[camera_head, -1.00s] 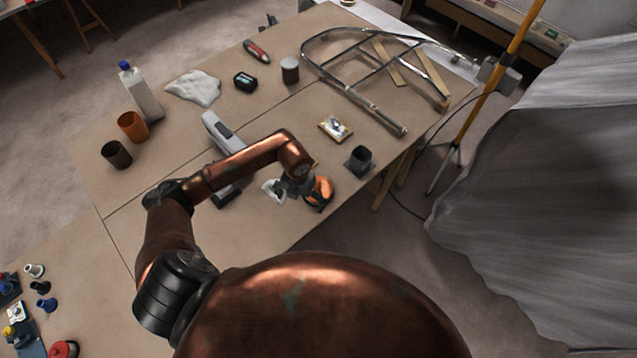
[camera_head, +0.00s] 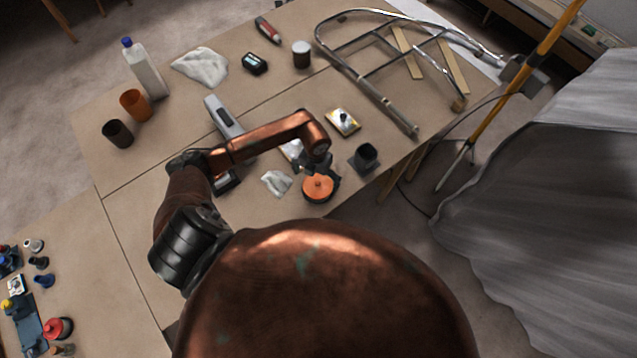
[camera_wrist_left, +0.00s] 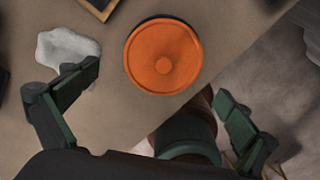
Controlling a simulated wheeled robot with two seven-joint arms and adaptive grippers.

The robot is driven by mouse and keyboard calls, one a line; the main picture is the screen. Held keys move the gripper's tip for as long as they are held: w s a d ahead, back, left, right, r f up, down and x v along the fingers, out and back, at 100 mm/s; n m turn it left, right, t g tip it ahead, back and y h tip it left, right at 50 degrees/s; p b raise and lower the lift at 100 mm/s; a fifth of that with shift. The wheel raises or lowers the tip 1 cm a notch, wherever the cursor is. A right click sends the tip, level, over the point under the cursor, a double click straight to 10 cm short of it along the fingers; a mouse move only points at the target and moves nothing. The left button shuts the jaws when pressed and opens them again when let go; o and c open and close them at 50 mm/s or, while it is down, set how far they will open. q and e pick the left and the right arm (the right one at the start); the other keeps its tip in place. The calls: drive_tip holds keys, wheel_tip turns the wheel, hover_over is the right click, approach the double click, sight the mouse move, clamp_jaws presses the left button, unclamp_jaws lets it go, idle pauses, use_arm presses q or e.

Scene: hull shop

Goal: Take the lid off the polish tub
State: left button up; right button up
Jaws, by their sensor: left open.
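The polish tub, a low round dark tub, carries an orange lid (camera_head: 318,187) with a small central knob, near the table's front edge. In the left wrist view the orange lid (camera_wrist_left: 163,55) lies flat on top, with only a thin dark rim of the tub showing at its upper edge. My left gripper (camera_head: 317,166) is just behind and above the lid in the head view. Its two fingers (camera_wrist_left: 158,84) are spread wide and empty, and the lid appears beyond the gap between them. I cannot tell any contact. My right gripper is not in view.
A white crumpled cloth (camera_head: 276,183) lies left of the tub. A dark square cup (camera_head: 364,156) and a small yellow-edged tray (camera_head: 343,122) stand to the right and behind. A tubular metal frame (camera_head: 375,85) lies at the back right.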

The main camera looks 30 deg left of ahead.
sight(316, 185)
use_arm(q)
wheel_tip(316, 185, down, 4)
drive_tip(key=shift+d+r+p, duration=0.15)
drive_tip(key=shift+r+p, duration=0.1)
drive_tip(key=shift+p, duration=0.05)
drive_tip(key=shift+w+f, duration=0.1)
drive_tip(key=shift+f, duration=0.1)
drive_tip(key=c, duration=1.7)
drive_tip(key=shift+s+f, duration=0.1)
drive_tip(key=shift+s, duration=0.1)
drive_tip(key=shift+c, duration=0.3)
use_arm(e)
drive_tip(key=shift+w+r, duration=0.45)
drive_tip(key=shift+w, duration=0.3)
